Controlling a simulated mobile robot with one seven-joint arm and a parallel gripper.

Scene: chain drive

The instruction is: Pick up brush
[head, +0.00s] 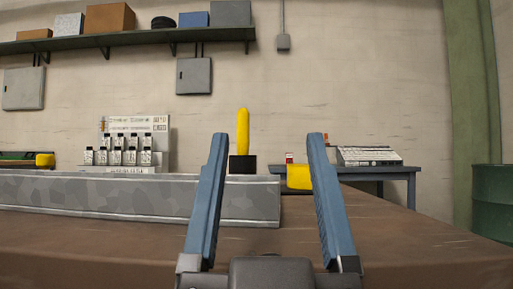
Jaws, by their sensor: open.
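My gripper (268,138) is open, its two blue fingers pointing forward and slightly up over the brown bench, with nothing between the tips. An upright yellow handle (243,132) on a black block (243,165) shows between the fingers, farther off, left of their middle; it looks like the brush. I cannot tell whether the black part is its bristles or a holder. Its lower end is hidden behind the grey camouflage-patterned rail. A yellow block (299,178) shows beside the right finger, which partly overlaps it. I cannot tell what it is.
The long low grey rail (130,195) crosses the brown bench (400,235) from the left to the middle. Several small bottles (132,155) stand on a display behind it. A blue table (385,172) with a sloped box and a green drum (493,200) are at right.

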